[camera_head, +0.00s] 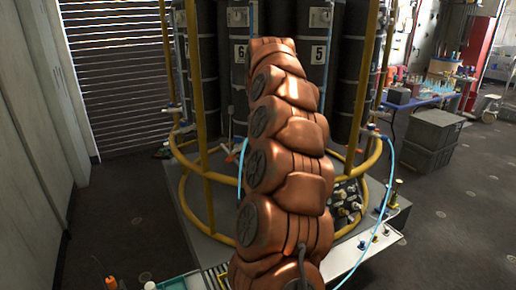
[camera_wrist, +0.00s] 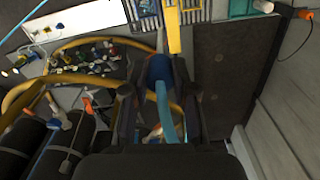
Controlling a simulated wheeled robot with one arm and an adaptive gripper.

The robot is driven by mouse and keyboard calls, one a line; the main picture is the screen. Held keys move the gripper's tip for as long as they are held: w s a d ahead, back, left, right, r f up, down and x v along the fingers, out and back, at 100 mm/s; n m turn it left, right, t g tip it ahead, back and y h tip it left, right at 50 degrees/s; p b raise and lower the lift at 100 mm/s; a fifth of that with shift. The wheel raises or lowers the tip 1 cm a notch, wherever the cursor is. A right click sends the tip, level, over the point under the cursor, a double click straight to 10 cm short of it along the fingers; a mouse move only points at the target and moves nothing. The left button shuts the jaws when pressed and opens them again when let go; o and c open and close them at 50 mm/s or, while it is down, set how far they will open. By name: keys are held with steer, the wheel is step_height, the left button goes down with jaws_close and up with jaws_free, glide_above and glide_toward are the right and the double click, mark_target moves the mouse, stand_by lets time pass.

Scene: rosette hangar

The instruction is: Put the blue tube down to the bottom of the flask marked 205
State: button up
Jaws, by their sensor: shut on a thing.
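In the wrist view my gripper (camera_wrist: 160,84) is shut on the blue tube (camera_wrist: 166,112). The light-blue tube runs between the two dark fingers, with a darker blue part (camera_wrist: 157,67) at the fingertips. In the head view my copper arm hides the gripper; a light-blue length of tube (camera_head: 241,168) shows just left of the arm. Tall dark flasks stand behind the arm inside a yellow frame. One label reads 6 (camera_head: 240,53) and another reads 5 (camera_head: 318,54). I cannot read 205 on any flask. The flask openings are out of view.
Yellow rails (camera_head: 205,172) ring the flasks. Another light-blue hose (camera_head: 391,170) curves down at the right of the frame. Grey crates (camera_head: 432,135) and a cluttered blue table (camera_head: 425,100) stand at the right. Floor is clear at the lower right.

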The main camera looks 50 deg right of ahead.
steer(key=d+f+b, duration=0.3)
steer(key=f, duration=1.1)
steer(key=d+f+b, duration=0.3)
steer(key=d+f, duration=0.1)
steer(key=f, duration=1)
steer(key=shift+f+b, duration=0.55)
steer(key=shift+f, duration=0.05)
steer(key=shift+f+b, duration=0.5)
steer(key=shift+f, duration=0.4)
steer(key=shift+d+f+b, duration=0.1)
steer(key=shift+f+b, duration=0.95)
steer(key=shift+f, duration=0.9)
